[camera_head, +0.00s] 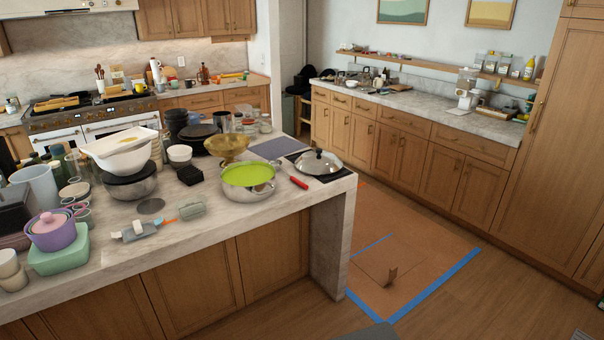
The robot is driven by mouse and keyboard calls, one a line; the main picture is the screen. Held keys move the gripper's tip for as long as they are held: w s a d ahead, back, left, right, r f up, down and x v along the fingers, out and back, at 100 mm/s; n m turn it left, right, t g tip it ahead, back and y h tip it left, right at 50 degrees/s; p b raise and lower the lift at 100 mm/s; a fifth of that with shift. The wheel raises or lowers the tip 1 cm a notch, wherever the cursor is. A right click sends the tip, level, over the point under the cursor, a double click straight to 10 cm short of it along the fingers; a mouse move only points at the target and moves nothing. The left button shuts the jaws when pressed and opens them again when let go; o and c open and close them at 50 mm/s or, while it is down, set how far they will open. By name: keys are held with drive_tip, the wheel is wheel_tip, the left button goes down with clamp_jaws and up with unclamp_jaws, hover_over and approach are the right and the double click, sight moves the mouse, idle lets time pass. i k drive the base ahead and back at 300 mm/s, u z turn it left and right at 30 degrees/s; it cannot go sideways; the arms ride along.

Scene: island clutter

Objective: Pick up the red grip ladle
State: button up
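A short red grip (299,182) shows near the right end of the island counter, between a steel pot with lime green inside (247,192) and a domed steel lid (318,161). It looks like the handle of the red grip ladle. The ladle's bowl cannot be made out at this size. My gripper is not in view.
The marble island (240,222) is crowded with bowls, pots and cups. A gold bowl (227,146) stands behind the green-lined pot. Orange floor covering with blue tape (440,285) lies right of the island, with a small brown piece (391,276) on it.

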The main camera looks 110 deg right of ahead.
sight(277, 164)
drive_tip(key=z, duration=3.55)
